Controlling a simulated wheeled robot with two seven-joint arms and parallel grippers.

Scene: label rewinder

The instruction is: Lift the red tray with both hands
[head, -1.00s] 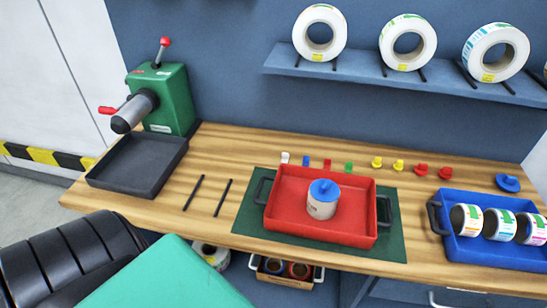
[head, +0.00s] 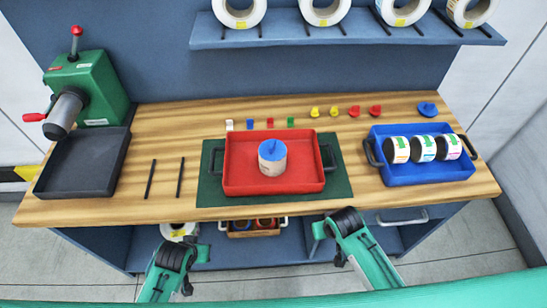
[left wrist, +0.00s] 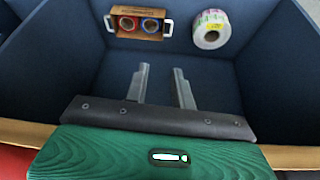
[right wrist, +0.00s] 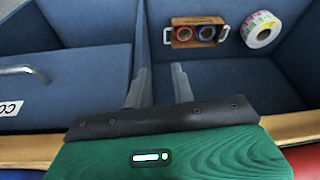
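The red tray (head: 240,187) lies on a dark green mat (head: 340,190) on the bench, with a dark handle at its left and right ends. My left gripper (head: 180,257) is in front of the bench, below and left of the tray. My right gripper (head: 346,220) is in front of the bench, below and right of the tray. The left wrist view shows its fingers (left wrist: 163,78) apart and empty. The right wrist view shows its fingers (right wrist: 160,76) apart and empty. Neither touches the tray.
A blue tray (head: 430,177) with label rolls stands to the right. A black tray (head: 82,165) and green machine (head: 95,88) stand at the left, beside two dark rods. Small coloured pieces line the back. A box (head: 255,232) and a roll are under the bench top.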

